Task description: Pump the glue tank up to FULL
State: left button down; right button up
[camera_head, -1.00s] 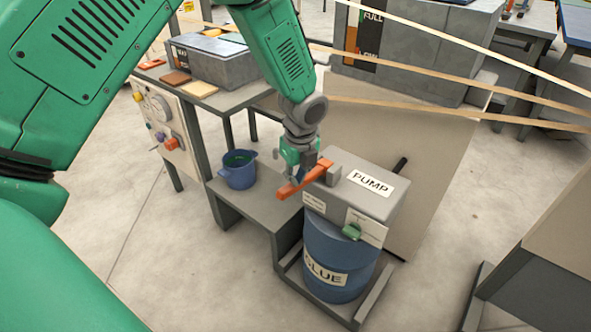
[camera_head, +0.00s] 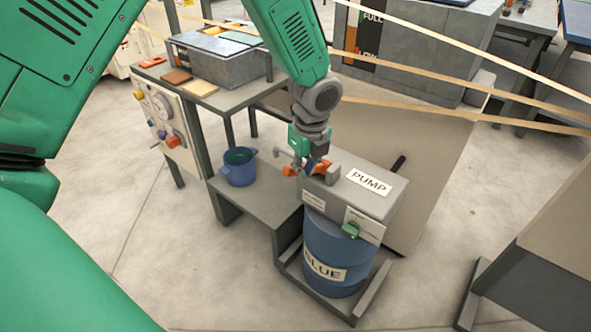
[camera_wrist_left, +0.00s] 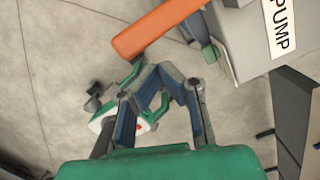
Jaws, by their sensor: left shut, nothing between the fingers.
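The glue pump is a grey box (camera_head: 345,190) labelled PUMP on top of a blue barrel (camera_head: 335,250) labelled GLUE. Its orange lever (camera_head: 320,166) is at the box's left side, partly hidden by my left gripper (camera_head: 303,170). In the left wrist view the lever (camera_wrist_left: 160,25) lies just beyond the shut, empty fingers (camera_wrist_left: 152,78); whether they touch it I cannot tell. The grey tank (camera_head: 430,65) at the back carries a gauge (camera_head: 364,38) marked FULL and LOW. Tan strips cross in front and its level is not readable. My right gripper is out of view.
A blue pot (camera_head: 238,172) stands on the low grey shelf (camera_head: 262,205) left of the pump. A control panel (camera_head: 165,125) and a bench with a grey bin (camera_head: 215,65) are further left. Tan strips (camera_head: 470,75) stretch across behind my arm. Floor in front is clear.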

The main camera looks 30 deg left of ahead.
pick_arm(q)
notch_tip(320, 180, up, 7)
jog(key=shift+s+d+r, duration=0.15)
jog(key=shift+d, duration=0.25)
jog(key=s+a+r+n+t+h+p, duration=0.1)
jog(key=n+t, duration=0.3)
jog(key=n, duration=0.7)
jog(key=s+a+r+n+t, duration=0.1)
jog(key=a+r+n+t, duration=0.1)
jog(key=n, duration=0.8)
jog(key=shift+s+a+n+t+h+p, duration=0.25)
jog(key=shift+a+n+t+h+p, duration=0.15)
jog(key=shift+a+t, duration=0.65)
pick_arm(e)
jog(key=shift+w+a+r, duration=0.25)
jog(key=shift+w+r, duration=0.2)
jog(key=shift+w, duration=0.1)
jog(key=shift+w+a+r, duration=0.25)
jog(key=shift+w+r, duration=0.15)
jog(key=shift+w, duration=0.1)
pick_arm(q)
jog(key=shift+d, duration=0.1)
